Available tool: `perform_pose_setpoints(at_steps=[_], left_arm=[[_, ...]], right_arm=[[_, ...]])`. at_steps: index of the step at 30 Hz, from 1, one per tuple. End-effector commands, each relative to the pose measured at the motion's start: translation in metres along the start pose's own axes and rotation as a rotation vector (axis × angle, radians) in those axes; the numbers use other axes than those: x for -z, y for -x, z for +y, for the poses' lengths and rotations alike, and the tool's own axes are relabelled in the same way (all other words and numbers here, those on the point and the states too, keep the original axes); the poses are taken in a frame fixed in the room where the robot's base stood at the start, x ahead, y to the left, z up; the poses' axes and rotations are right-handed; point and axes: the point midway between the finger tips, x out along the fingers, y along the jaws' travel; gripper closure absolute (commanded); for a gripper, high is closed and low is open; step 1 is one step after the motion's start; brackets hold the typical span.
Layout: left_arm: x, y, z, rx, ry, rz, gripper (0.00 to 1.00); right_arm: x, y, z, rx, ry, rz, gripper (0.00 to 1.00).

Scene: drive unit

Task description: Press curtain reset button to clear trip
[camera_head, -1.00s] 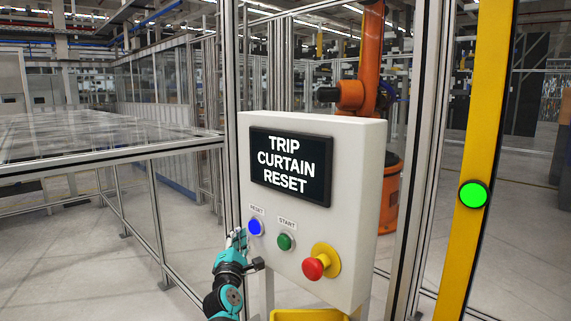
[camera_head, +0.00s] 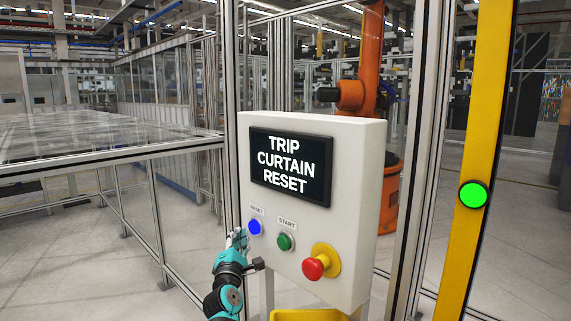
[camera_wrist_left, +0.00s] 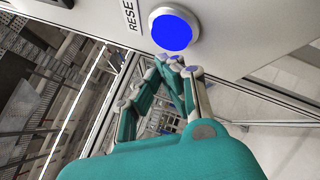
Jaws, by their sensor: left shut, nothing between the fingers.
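The blue reset button (camera_head: 255,227) is on the front of a white control box (camera_head: 340,160), under a small "RESET" label. The box's dark screen (camera_head: 290,167) reads "TRIP CURTAIN RESET". My left gripper (camera_head: 238,237) is shut and empty, just left of and slightly below the blue button. In the left wrist view the blue button (camera_wrist_left: 172,32) is lit inside a metal ring, and the fingertips (camera_wrist_left: 172,62) are close to its edge; I cannot tell whether they touch. My right gripper is not in view.
A green start button (camera_head: 286,242) and a red emergency stop (camera_head: 314,268) on a yellow base sit right of the blue button. A yellow post (camera_head: 480,120) carries a lit green lamp (camera_head: 473,195). Metal-framed fencing stands behind the box, with an orange robot arm (camera_head: 365,95) beyond.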

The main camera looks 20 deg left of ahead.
Motion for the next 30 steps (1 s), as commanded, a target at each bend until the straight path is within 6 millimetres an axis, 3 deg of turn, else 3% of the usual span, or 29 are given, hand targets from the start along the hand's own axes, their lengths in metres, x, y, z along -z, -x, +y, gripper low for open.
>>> perform_pose_setpoints(at_steps=[30], left_arm=[[-0.0069,-0.0091,-0.0068,0.001,0.001,0.0,1.0]], right_arm=[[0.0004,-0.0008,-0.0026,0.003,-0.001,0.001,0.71]])
